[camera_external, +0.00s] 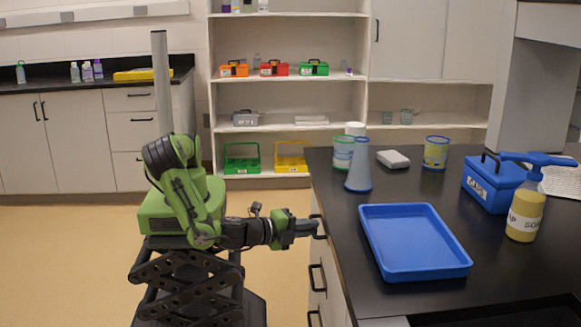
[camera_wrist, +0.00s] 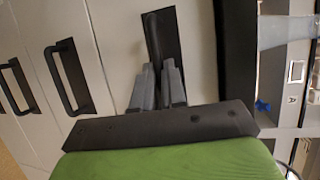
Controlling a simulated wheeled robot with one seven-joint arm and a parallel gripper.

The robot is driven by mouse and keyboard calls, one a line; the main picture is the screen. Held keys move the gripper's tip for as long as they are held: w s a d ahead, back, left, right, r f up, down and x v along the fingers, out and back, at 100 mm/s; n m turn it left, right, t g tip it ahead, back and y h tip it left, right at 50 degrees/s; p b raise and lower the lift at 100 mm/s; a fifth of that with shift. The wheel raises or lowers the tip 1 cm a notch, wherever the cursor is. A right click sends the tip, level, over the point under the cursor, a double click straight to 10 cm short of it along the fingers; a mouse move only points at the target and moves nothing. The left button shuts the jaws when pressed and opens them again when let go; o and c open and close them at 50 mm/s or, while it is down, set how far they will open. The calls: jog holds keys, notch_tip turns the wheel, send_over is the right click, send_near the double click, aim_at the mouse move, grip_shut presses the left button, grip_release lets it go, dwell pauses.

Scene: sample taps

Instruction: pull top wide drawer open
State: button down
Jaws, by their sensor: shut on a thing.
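The top wide drawer is in the front of the island on the right. Its pale front (camera_wrist: 198,50) fills the middle of the wrist view, beside the dark countertop edge. Its dark handle (camera_wrist: 152,35) runs between the fingers of my gripper (camera_wrist: 158,72), which is shut on it. In the external view my gripper (camera_external: 313,226) reaches right to the drawer front just under the countertop, and its fingers largely hide the handle there. I see no clear gap around the drawer front.
Lower handles (camera_external: 317,277) stick out below on the same island. The floor (camera_external: 70,260) to the left is clear.

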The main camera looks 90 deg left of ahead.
jog(key=s+p, duration=0.4)
jog(key=s, duration=2.2)
jog(key=shift+s, duration=0.15)
jog(key=c, duration=1.2)
grip_release()
jog(key=p+v, duration=0.2)
jog(key=v, duration=1.3)
jog(key=shift+s+d, duration=0.1)
jog(key=shift+s, duration=0.2)
